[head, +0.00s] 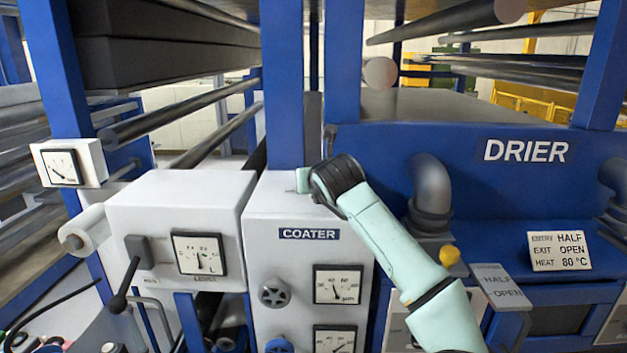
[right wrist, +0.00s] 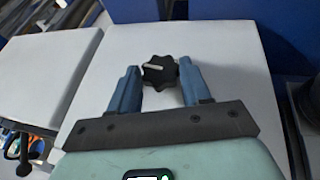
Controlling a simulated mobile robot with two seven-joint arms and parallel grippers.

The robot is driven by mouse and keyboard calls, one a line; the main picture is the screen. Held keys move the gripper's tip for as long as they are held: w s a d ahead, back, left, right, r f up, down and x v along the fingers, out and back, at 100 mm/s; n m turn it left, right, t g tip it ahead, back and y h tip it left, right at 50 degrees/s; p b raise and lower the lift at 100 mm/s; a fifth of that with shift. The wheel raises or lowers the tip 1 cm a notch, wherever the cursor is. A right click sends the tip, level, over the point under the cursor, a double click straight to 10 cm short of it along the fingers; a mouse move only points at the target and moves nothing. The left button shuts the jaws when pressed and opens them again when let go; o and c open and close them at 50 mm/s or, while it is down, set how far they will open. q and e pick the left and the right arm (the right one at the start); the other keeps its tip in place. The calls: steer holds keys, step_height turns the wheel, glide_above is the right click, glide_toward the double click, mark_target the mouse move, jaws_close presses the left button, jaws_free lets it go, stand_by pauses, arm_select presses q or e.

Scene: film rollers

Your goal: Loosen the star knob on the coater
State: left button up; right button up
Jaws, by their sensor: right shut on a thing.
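The star knob (right wrist: 159,74) is black and lobed with a white pointer line. It stands on the white top of the coater (head: 262,205), which also shows in the right wrist view (right wrist: 222,60). My right gripper (right wrist: 160,69) is shut on the star knob, with one blue finger on either side. In the head view my right arm reaches up from the lower right, and its wrist hides the knob and the fingers. My left gripper is not in view.
A blue upright (head: 283,90) rises behind the coater top. The drier (head: 480,165), with a grey bent pipe (head: 430,190), is to the right. A white box with a gauge (head: 199,253) and a black lever (head: 127,275) is to the left. A grey handwheel (head: 274,293) is on the coater's front.

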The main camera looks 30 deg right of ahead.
steer(key=shift+d+f+n+y, duration=0.1)
steer(key=shift+d+n+y, duration=0.2)
steer(key=shift+n+y, duration=0.25)
steer(key=shift+n+t+y, duration=0.3)
steer(key=shift+n+y, duration=0.65)
steer(key=shift+y, duration=0.2)
steer(key=o, duration=1.1)
steer(key=shift+c, duration=0.2)
steer(key=shift+s+r, duration=0.2)
steer(key=shift+s, duration=0.3)
steer(key=b+v, duration=0.3)
steer(key=v, duration=0.8)
steer(key=shift+s, duration=0.25)
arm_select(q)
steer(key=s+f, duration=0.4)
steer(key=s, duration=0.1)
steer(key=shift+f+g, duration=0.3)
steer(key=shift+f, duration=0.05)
arm_select(e)
steer(key=shift+s+r, duration=0.3)
steer(key=shift+s, duration=0.15)
